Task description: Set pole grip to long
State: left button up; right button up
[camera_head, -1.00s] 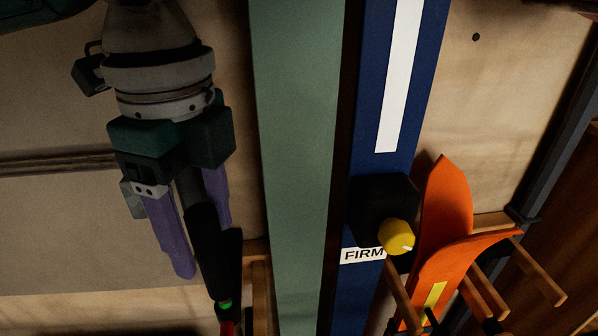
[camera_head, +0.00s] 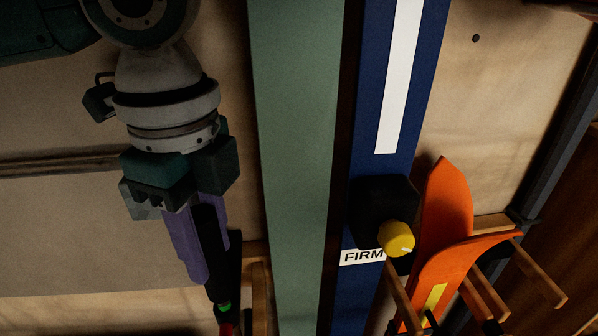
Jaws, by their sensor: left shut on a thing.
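The black pole grip (camera_head: 207,240) hangs at the lower left of the head view, nearly upright and slightly tilted. A green band (camera_head: 224,307) marks its lower end, with a red shaft (camera_head: 228,328) below it, cut off by the frame edge. My left gripper (camera_head: 204,270) comes down from above. Its purple fingers are shut on the grip, one finger plainly visible on its left side and the other mostly hidden behind it. My right gripper is not in view.
A tall green panel (camera_head: 298,150) stands just right of the gripper. Beside it is a blue board (camera_head: 400,120) with a black block (camera_head: 382,205), a yellow knob (camera_head: 396,238) and a FIRM label (camera_head: 362,257). Orange skis (camera_head: 445,215) lean on wooden pegs (camera_head: 486,292) at the right.

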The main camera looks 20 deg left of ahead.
pick_arm(q)
grip_shut()
dwell(0.4)
dwell(0.4)
notch_tip(320, 180, up, 18)
jog(key=p, duration=2.1)
jog(key=shift+r+p, duration=0.25)
jog(key=shift+p, duration=0.05)
jog(key=o, duration=1)
grip_release()
jog(key=shift+c, duration=0.2)
